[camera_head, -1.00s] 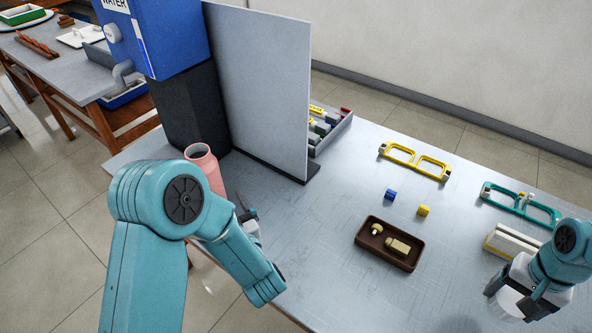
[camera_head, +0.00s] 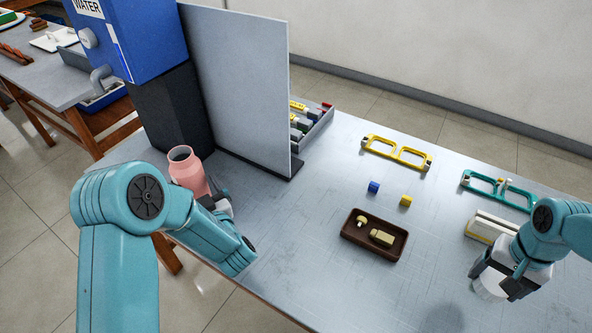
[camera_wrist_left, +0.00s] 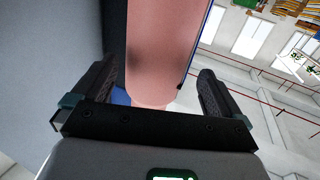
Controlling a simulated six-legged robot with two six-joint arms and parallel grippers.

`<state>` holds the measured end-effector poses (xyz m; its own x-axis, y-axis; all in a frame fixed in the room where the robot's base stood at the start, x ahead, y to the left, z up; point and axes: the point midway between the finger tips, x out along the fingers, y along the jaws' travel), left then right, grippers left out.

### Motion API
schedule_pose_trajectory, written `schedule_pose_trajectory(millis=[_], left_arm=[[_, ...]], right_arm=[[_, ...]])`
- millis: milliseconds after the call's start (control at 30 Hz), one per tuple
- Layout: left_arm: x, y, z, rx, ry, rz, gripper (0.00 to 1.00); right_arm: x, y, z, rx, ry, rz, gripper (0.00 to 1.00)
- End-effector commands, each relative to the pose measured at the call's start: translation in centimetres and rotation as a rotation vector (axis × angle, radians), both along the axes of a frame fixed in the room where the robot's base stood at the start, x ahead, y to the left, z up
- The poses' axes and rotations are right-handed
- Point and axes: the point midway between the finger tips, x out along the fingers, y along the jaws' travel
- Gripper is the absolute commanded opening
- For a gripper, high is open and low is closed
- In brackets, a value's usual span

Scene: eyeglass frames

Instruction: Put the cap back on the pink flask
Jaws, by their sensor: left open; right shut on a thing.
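The pink flask (camera_head: 188,173) stands upright at the table's left edge, beside the dark stand, with its mouth open and uncovered. My left gripper (camera_head: 217,192) is open at the flask, partly hidden by my arm. In the left wrist view, the fingers of the left gripper (camera_wrist_left: 155,95) lie on either side of the pink flask (camera_wrist_left: 160,45), with gaps visible. My right gripper (camera_head: 492,290) is shut on a white round cap (camera_head: 489,286) at the table's right front, far from the flask.
A tall grey panel (camera_head: 240,85) stands behind the flask, next to the blue water dispenser (camera_head: 130,35). The front middle of the table is clear.

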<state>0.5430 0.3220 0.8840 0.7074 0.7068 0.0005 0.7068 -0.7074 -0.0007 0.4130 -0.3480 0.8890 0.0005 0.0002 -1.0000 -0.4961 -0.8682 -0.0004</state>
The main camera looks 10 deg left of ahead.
Motion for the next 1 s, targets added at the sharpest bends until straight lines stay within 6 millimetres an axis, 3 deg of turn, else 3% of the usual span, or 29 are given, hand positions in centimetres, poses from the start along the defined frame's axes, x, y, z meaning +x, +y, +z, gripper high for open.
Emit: schedule_pose_trajectory(millis=[133, 433, 833, 1000], left_arm=[[0.5, 0.4, 0.3, -0.001, -0.001, 0.002, 1.0], [3.6, 3.2, 0.8, -0.001, -0.001, 0.002, 1.0], [3.9, 3.4, 0.7, -0.001, 0.001, 0.0, 1.0], [3.9, 3.4, 0.7, -0.001, 0.0, 0.0, 0.45]], right_arm=[[0.0, 0.0, 0.4, 0.0, 0.0, 0.0, 0.48], [0.0, 0.0, 1.6, 0.0, 0.0, 0.0, 0.48], [0.0, 0.0, 1.5, 0.0, 0.0, 0.0, 0.48], [0.0, 0.0, 1.5, 0.0, 0.0, 0.0, 0.48]])
